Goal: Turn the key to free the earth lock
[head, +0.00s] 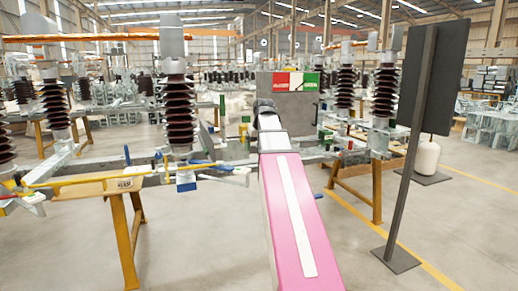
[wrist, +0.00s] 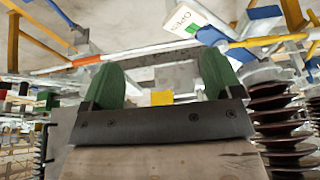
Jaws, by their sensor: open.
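My gripper (wrist: 161,72) is open in the wrist view, its two green fingertips wide apart with nothing held between them. A small yellow block (wrist: 161,98) shows in the gap between the fingers, beyond the dark gripper bar; I cannot tell whether it belongs to the lock. No key or earth lock can be made out for certain in either view.
Ribbed brown insulators (head: 177,105) stand on the frame. Yellow trestles (head: 125,235) support the frame. A dark panel on a post (head: 412,150) stands at right. Open floor lies in front.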

